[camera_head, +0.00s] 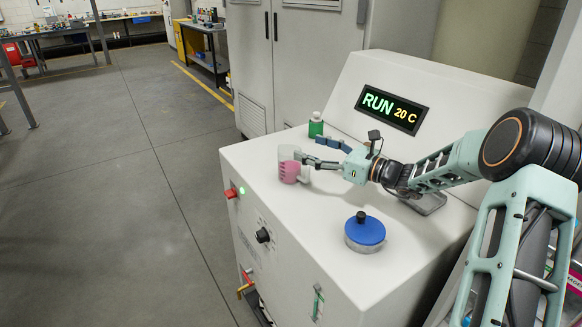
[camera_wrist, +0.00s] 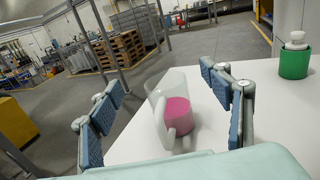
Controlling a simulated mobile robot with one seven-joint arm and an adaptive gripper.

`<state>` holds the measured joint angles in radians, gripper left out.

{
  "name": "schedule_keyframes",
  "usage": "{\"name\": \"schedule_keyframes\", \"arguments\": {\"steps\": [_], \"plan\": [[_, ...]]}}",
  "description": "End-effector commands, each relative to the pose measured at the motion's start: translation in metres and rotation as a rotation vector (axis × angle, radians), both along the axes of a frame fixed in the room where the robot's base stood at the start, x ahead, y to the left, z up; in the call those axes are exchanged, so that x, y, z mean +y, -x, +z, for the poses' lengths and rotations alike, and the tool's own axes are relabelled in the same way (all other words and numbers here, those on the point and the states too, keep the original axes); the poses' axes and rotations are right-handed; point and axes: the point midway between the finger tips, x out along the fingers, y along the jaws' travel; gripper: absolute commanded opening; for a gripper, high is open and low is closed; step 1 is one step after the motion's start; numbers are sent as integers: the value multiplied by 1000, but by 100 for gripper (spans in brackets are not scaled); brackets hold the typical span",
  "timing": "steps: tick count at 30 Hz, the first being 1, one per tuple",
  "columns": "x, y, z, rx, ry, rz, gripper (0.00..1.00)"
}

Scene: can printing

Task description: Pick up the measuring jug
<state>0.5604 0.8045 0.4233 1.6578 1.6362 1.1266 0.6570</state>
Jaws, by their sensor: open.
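The measuring jug (camera_head: 289,172) is translucent with pink contents in its lower part. It stands on the white machine top near the left edge. In the wrist view the jug (camera_wrist: 178,112) is ahead and between the two fingers, its pale handle toward the camera. My gripper (camera_head: 310,152) is open beside the jug; one finger overlaps the jug's right side in the head view. In the wrist view my gripper's blue-padded fingers (camera_wrist: 165,110) stand apart on either side, with visible gaps to the jug. I cannot tell whether anything touches it.

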Motion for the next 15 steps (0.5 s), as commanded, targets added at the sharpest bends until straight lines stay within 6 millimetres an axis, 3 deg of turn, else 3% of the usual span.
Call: {"name": "schedule_keyframes", "arguments": {"steps": [12,15], "plan": [[-2,-1,-74,4,-8,-4,71],[5,-4,-78,-1,-5,-1,71]]}}
